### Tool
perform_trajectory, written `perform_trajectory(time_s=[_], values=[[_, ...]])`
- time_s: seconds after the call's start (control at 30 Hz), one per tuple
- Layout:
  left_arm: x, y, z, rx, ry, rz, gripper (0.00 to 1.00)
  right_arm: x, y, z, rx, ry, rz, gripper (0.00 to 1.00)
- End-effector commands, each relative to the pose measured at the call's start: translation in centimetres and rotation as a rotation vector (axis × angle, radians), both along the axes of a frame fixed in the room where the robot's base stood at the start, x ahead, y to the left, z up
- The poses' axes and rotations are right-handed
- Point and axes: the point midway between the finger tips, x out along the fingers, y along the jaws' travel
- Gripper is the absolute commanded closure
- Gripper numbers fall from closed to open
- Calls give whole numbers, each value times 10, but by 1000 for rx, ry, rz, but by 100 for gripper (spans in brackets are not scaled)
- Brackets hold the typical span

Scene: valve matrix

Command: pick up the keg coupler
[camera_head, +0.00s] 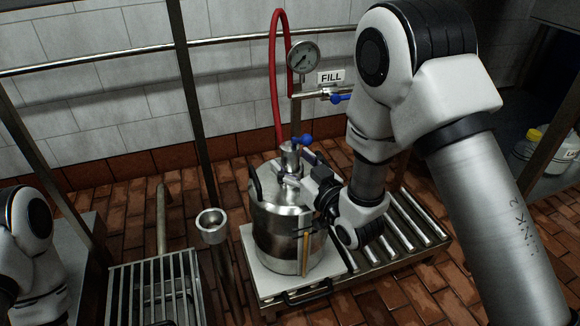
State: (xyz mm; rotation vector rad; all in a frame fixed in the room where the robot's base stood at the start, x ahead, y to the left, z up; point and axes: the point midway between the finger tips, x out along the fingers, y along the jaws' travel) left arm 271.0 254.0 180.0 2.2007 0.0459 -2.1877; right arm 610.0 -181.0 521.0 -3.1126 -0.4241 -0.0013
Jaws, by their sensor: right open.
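The keg coupler (290,158) is a metal fitting with a blue lever handle, standing upright on top of the steel keg (285,235). A red hose rises behind it. My right gripper (288,184) reaches in from the right, low over the keg top, with its fingers at the coupler's lower part. It is open, and whether the fingers touch the coupler cannot be told. Part of my left arm shows at the left edge; its gripper is out of view.
The keg stands on a pale plate (262,282) beside a roller conveyor (405,232). A pressure gauge (303,57) and a FILL sign (331,77) are behind. A metal cup on a post (212,222) and a floor grate (155,290) are left. Dark posts cross the left side.

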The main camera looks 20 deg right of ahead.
Motion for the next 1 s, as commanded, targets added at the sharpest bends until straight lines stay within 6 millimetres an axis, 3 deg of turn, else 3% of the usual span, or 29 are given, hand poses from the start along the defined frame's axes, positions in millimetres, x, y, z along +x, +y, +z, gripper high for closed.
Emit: perform_trajectory(time_s=[0.07,0.27,0.53,0.63,1.0], values=[[0,0,1,0,0,0,63,0,0,0,0,1,0,28],[0,0,1,0,0,0,63,-1,0,0,0,1,0,99],[0,0,1,0,0,0,63,0,0,1,0,-1,0,100],[0,0,7,0,1,-1,63,0,0,10,0,-2,0,100],[-2,-1,55,-1,6,-9,63,0,0,92,0,-4,0,100]])
